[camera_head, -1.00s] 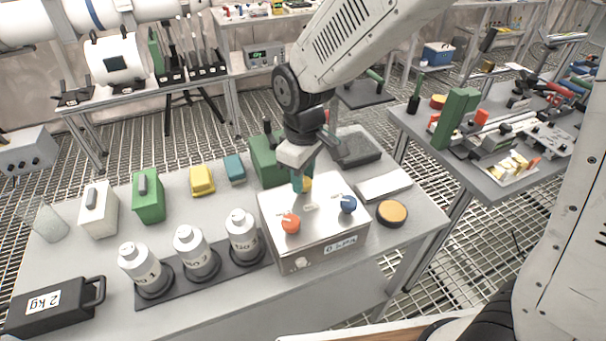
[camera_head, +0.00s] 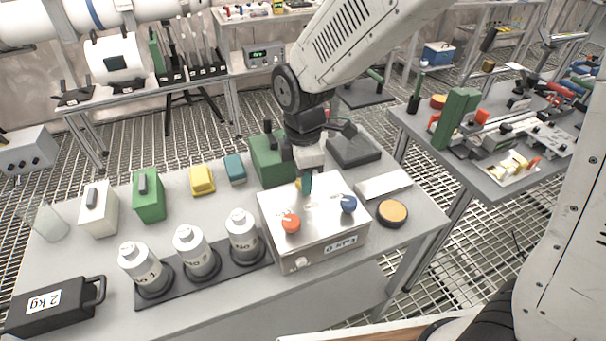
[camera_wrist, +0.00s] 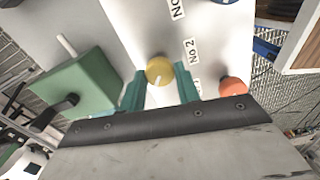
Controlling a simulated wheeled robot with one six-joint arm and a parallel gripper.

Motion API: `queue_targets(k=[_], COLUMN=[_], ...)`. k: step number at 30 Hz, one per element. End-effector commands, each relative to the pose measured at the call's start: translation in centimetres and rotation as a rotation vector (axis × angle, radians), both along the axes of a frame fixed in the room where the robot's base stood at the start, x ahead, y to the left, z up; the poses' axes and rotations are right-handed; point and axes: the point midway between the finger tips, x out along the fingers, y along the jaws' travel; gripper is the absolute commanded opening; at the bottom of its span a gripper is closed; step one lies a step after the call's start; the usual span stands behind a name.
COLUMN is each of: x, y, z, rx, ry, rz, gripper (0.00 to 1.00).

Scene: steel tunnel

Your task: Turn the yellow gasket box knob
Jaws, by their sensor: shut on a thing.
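The gasket box (camera_head: 325,215) is a silver box with a flat top on the grey table, with a "0 kPa" label on its front. Its yellow knob (camera_wrist: 159,66) shows between my two teal fingers in the wrist view; in the head view only a sliver of yellow (camera_head: 298,183) shows beside a finger. My gripper (camera_head: 305,184) points down over the back of the box top and is shut on the yellow knob. The orange knob (camera_head: 291,223) and the blue knob (camera_head: 348,204) stand on the same top, nearer the front.
A green box (camera_head: 268,160) stands close behind the gasket box. White bottles (camera_head: 243,236) stand in a dark rack to the left. A round orange-topped disc (camera_head: 392,212) and a flat pale block (camera_head: 384,185) lie to the right. A dark tray (camera_head: 353,150) lies behind.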

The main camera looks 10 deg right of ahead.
Motion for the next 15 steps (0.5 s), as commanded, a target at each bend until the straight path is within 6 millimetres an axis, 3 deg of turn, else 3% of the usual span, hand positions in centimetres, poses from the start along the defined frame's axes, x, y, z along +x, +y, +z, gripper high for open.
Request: queue_targets(k=[15], x=[0.11], y=[0.04], z=[0.11], rx=[0.002], ry=[-0.004], rz=[0.066], gripper=[0.09])
